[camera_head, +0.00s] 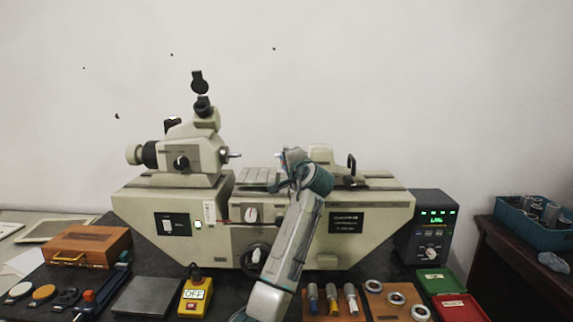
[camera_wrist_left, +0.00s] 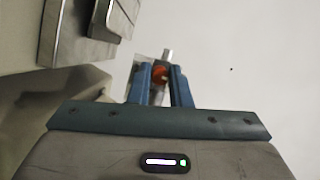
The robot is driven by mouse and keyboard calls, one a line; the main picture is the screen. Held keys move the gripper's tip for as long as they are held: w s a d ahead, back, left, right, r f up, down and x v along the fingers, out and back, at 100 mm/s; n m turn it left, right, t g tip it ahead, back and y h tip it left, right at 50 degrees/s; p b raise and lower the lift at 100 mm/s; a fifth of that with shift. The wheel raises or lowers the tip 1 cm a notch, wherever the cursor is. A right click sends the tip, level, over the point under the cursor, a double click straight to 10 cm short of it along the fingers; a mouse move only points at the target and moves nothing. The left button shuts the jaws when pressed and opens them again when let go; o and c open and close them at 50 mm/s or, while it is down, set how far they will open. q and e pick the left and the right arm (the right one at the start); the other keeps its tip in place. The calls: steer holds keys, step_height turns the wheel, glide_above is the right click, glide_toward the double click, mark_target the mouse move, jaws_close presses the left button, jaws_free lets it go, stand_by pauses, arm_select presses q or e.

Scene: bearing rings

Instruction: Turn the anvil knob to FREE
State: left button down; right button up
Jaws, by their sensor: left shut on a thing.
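The measuring machine (camera_head: 290,238) stands on the dark bench, with its eyepiece head (camera_head: 190,155) on the left. My left gripper (camera_head: 287,164) reaches up in front of its right half, at the far end of the bed. In the left wrist view the two blue fingers (camera_wrist_left: 161,88) are closed on an orange-red part (camera_wrist_left: 160,74), which I take to be the anvil knob, with a metal rod (camera_wrist_left: 167,56) beyond it. The fingers cover most of the knob; any FREE mark or pointer on it is not readable. My right gripper is not in view.
A yellow OFF box (camera_head: 195,294), a grey plate (camera_head: 147,296) and a wooden case (camera_head: 88,246) are at the left. Colored-handled plugs (camera_head: 331,299), rings (camera_head: 396,298), a green tray (camera_head: 436,280) and a red tray (camera_head: 460,307) are at the front right. A control box (camera_head: 425,226) stands beside the machine.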

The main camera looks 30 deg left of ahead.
arm_select(q)
steer(key=c, duration=1.3)
jaws_free()
steer(key=shift+c, duration=0.2)
